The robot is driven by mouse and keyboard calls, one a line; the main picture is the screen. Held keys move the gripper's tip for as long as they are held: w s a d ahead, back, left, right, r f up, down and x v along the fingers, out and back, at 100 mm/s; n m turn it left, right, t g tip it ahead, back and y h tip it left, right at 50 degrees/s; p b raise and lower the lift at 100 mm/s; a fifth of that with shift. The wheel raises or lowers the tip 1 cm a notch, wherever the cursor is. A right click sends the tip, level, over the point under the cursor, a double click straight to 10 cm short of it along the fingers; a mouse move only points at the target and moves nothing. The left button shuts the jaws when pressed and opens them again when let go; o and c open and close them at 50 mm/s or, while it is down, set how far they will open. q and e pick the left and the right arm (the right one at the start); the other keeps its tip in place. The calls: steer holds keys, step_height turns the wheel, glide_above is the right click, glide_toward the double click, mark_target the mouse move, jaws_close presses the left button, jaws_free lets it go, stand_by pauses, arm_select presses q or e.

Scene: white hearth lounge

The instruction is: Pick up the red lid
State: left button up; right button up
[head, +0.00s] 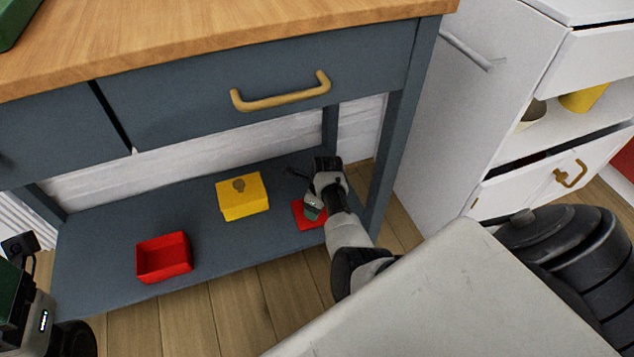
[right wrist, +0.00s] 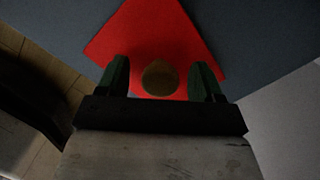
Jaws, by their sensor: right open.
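The red lid (head: 301,213) lies flat on the grey-blue lower shelf (head: 110,235), near its right end. My right gripper (head: 311,211) is over it and hides part of it. In the right wrist view the red lid (right wrist: 155,35) fills the top middle, with a round brown knob (right wrist: 160,77) on it. My right gripper (right wrist: 160,80) is open, with one green finger on each side of the knob. Whether the fingers touch the knob I cannot tell. Part of my left arm shows at the lower left of the head view, but its fingers are out of sight.
An open red box (head: 164,257) stands on the shelf at the left. A yellow box (head: 243,196) with a brown knob on top stands between it and the lid. A table leg (head: 392,150) rises right of my right arm. The wooden tabletop (head: 220,35) and drawer are above.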

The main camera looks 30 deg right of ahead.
steer(key=shift+c, duration=0.5)
steer(key=c, duration=0.9)
